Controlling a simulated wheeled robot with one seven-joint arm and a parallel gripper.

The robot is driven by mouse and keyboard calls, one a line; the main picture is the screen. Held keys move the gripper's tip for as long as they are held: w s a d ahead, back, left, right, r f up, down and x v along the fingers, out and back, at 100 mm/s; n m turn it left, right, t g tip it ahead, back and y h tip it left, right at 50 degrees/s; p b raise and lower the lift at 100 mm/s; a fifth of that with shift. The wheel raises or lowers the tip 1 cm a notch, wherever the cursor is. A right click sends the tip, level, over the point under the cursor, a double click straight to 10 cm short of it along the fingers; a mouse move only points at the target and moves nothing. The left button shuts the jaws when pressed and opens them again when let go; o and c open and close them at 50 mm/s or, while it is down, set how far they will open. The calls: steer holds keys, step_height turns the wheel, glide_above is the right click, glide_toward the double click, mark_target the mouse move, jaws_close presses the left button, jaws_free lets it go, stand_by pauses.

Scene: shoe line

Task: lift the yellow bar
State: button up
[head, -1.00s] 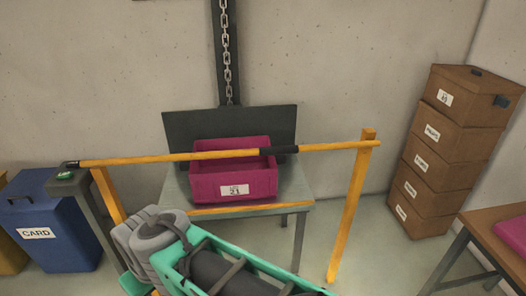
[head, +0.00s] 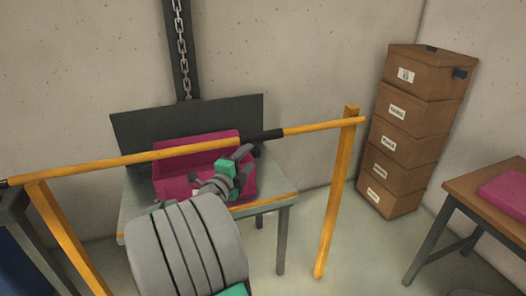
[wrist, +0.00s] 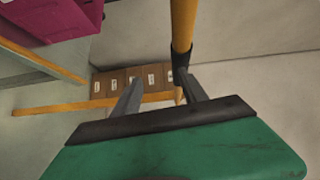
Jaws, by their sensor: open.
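The yellow bar (head: 131,158) runs across the head view in front of the table, with a black sleeve (head: 262,136) right of its middle. Its right end rests at the top of a yellow post (head: 339,195). My gripper (head: 238,158) is open and empty, just below and left of the black sleeve. In the wrist view the bar (wrist: 183,25) runs down from the top edge, and its black sleeve (wrist: 181,61) lies close to the right finger of my gripper (wrist: 160,90). The bar is not clearly between the fingers.
A magenta crate (head: 171,186) sits on a grey table (head: 276,186) behind the bar, partly hidden by my arm. A stack of brown boxes (head: 405,130) stands at the right wall. A table with a magenta item (head: 510,190) is at far right.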

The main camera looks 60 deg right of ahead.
mark_target(261, 140)
steer(key=r+m+h, duration=0.1)
steer(key=s+d+r+m, duration=0.1)
steer(key=shift+s+d+r+m+g+h, duration=0.2)
steer(key=shift+d+r+m+g+h, duration=0.1)
steer(key=shift+r+m+g+h, duration=0.1)
steer(key=d, duration=0.2)
steer(key=d+p, duration=0.1)
steer(key=d, duration=0.1)
steer(key=d+p, duration=0.1)
steer(key=d, duration=0.2)
steer(key=shift+r, duration=0.4)
steer(key=shift+c, duration=0.3)
jaws_close()
